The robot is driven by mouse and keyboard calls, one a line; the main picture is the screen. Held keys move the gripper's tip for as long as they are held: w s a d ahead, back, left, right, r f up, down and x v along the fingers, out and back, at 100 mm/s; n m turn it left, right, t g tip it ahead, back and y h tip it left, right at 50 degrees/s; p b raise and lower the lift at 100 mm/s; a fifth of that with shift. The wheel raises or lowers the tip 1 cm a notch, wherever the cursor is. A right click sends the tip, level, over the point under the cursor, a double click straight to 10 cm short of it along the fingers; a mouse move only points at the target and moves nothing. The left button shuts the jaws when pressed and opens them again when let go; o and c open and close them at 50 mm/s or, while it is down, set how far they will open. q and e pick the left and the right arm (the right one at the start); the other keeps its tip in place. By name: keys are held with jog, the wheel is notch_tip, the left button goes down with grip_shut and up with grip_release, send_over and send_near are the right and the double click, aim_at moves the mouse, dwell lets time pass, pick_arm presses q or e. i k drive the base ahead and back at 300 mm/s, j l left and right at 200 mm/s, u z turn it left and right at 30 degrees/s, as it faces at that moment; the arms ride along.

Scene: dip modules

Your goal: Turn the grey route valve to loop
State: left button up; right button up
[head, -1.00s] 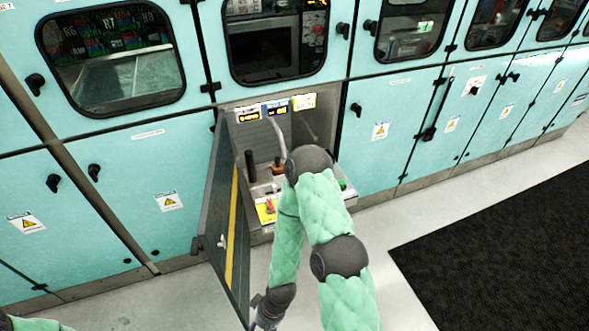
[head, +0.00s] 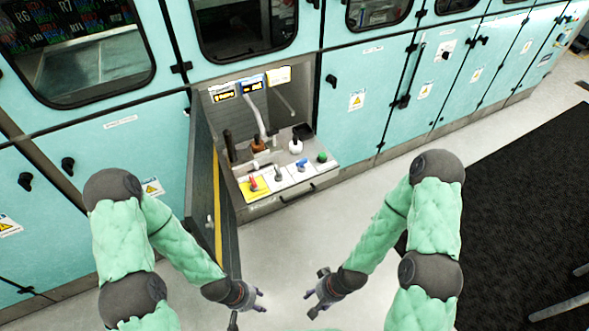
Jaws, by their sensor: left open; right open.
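A small grey valve handle (head: 278,173), which looks like the route valve, stands on the pull-out panel (head: 262,201) in the open cabinet bay. A red handle on a yellow plate (head: 253,184) is to its left and a blue handle (head: 302,164) to its right. The grey handle's exact pointing and any loop label are too small to read. My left gripper (head: 250,306) is open and empty, low in front of the bay by the open door. My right gripper (head: 313,299) is open and empty to its right. Both are apart from the valves.
The open dark door (head: 203,190) with a yellow stripe stands left of the panel. A green knob (head: 322,157), a brown bottle (head: 257,145) and a white bottle (head: 295,145) are on the panel. The floor in front (head: 300,235) is clear.

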aim_at(279, 173)
jog(key=i+l+u, duration=0.15)
jog(key=u, duration=1.5)
jog(key=l+u, duration=0.15)
jog(key=l, duration=1.35)
